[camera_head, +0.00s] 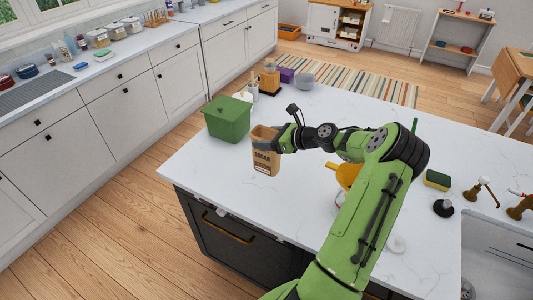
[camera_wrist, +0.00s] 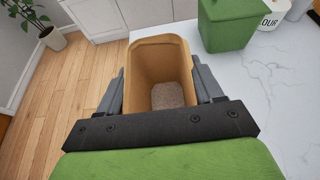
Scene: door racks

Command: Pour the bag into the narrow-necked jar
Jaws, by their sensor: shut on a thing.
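The bag (camera_head: 266,163) is an open-topped brown paper bag with a dark label, upright at the front left part of the island worktop. My gripper (camera_head: 284,139) is shut on it. In the wrist view the bag (camera_wrist: 137,72) sits between the two fingers of my gripper (camera_wrist: 162,88), and grainy greyish-brown contents (camera_wrist: 168,96) show at its bottom. I cannot tell whether the bag touches the worktop. A yellow-orange funnel-like thing (camera_head: 347,174) stands right of the bag, partly behind my arm. No narrow-necked jar shows clearly; what is under the yellow thing is mostly hidden.
A green lidded bin (camera_head: 228,119) stands close behind and left of the bag, and also shows in the wrist view (camera_wrist: 228,25). White canisters, an amber-topped appliance (camera_head: 270,78) and a grey bowl (camera_head: 304,80) stand farther back. A sponge (camera_head: 437,180) lies right. The front worktop is clear.

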